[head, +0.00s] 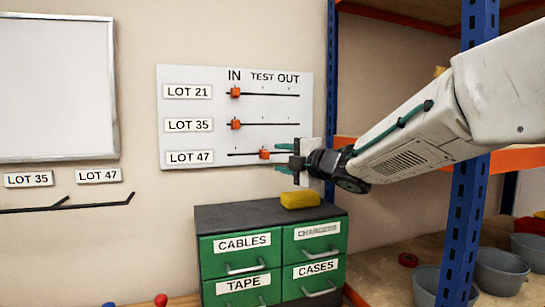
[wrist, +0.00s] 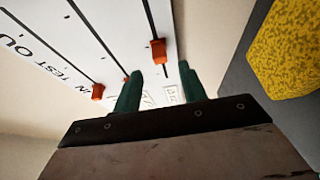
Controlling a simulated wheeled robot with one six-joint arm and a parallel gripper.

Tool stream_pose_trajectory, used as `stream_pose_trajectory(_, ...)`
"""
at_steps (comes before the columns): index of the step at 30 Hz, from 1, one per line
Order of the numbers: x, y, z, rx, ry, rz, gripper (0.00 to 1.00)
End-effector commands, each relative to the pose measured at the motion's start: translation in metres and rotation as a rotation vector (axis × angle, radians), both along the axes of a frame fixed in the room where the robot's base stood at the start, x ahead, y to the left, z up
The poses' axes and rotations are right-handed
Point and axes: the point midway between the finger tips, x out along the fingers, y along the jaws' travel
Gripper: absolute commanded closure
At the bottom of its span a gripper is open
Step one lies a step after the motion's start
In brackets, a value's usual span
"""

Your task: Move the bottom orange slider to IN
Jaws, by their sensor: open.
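The bottom orange slider (head: 265,154) is on the LOT 47 rod of the white board (head: 215,143), below TEST. It also shows in the wrist view (wrist: 158,50), just beyond the gap between my fingertips. My gripper (head: 279,158) is open, its green fingers just right of that slider in the head view. In the wrist view the fingers (wrist: 160,70) lie to either side of the slider's line, and I see no grip on it. The middle slider (head: 235,124) and top slider (head: 235,92) are both below IN.
A green drawer cabinet (head: 272,240) stands below the board with a yellow sponge-like block (head: 300,200) on its dark top. A blue shelf post (head: 466,200) and orange-edged shelves are at right.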

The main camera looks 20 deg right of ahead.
Motion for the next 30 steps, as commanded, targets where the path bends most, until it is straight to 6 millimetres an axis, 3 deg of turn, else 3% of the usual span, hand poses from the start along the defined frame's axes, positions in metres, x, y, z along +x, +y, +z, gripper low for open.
stream_pose_trajectory(9,0.045,0.017,-0.001,0.002,0.002,-0.003,0.58)
stream_pose_trajectory(21,0.054,0.022,0.000,0.001,0.002,-0.003,0.58)
stream_pose_trajectory(26,0.054,0.023,0.000,0.001,0.002,-0.002,1.00)
stream_pose_trajectory(30,0.054,0.023,0.000,0.001,0.002,-0.003,1.00)
